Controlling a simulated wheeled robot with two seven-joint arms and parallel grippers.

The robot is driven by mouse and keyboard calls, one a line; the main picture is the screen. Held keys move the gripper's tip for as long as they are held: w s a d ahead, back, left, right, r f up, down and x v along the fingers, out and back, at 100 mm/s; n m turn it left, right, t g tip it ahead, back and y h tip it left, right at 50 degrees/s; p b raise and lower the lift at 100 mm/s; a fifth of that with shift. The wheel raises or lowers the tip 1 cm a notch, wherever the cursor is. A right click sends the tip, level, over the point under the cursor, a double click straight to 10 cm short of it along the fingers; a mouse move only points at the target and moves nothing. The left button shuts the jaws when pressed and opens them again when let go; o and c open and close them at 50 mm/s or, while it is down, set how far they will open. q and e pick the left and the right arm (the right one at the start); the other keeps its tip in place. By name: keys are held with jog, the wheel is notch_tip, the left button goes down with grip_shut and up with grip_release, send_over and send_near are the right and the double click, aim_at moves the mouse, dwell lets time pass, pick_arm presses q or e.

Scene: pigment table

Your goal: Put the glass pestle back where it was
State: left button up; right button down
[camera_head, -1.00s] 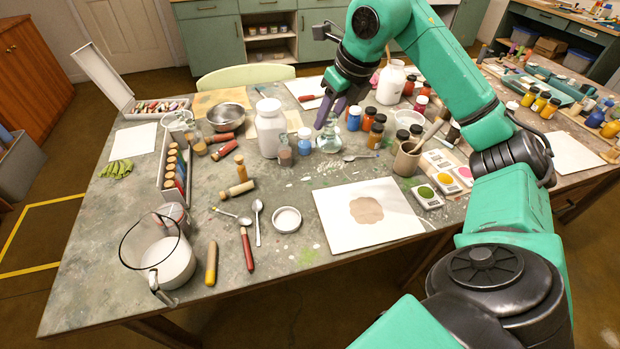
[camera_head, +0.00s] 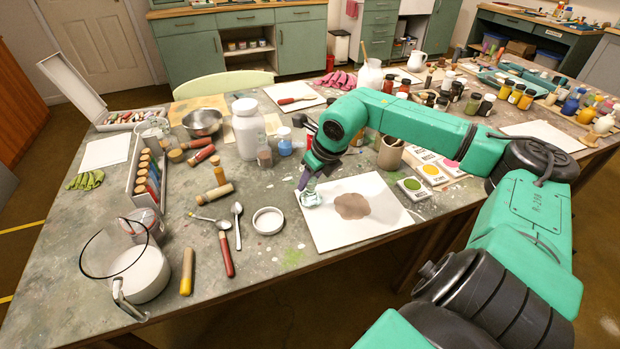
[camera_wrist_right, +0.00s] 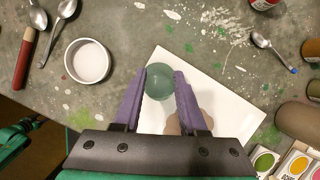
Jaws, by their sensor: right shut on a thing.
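The glass pestle (camera_head: 312,199) is a clear piece with a round base at the left edge of the white board (camera_head: 330,238). A brown pigment patch (camera_head: 355,206) lies on that board. My right gripper (camera_head: 306,183) is shut on the pestle's upper part from above. In the right wrist view the pestle shows as a greenish glass disc (camera_wrist_right: 160,82) between the purple fingers, at the board's corner. I cannot tell whether its base touches the board. My left gripper is not in view.
A round white dish (camera_head: 267,221) and a spoon (camera_head: 238,224) lie left of the board. A large white bottle (camera_head: 247,130) and a blue-filled jar (camera_head: 285,143) stand behind. A brown pot (camera_head: 390,154) and pigment boxes (camera_head: 415,188) stand to the right.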

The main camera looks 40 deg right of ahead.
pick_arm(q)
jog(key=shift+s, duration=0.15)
pick_arm(e)
jog(key=shift+f, duration=0.15)
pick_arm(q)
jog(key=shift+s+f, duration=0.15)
pick_arm(e)
jog(key=shift+c, duration=2.3)
grip_release()
jog(key=shift+r, duration=0.2)
jog(key=shift+s+r+b, duration=0.2)
jog(key=shift+r+b, duration=0.1)
jog(key=shift+r, duration=0.15)
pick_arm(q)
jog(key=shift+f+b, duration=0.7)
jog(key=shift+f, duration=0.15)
pick_arm(e)
jog(key=v, duration=1.1)
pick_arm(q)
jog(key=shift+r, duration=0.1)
pick_arm(e)
jog(key=shift+a+r, duration=0.1)
jog(key=shift+r, duration=0.05)
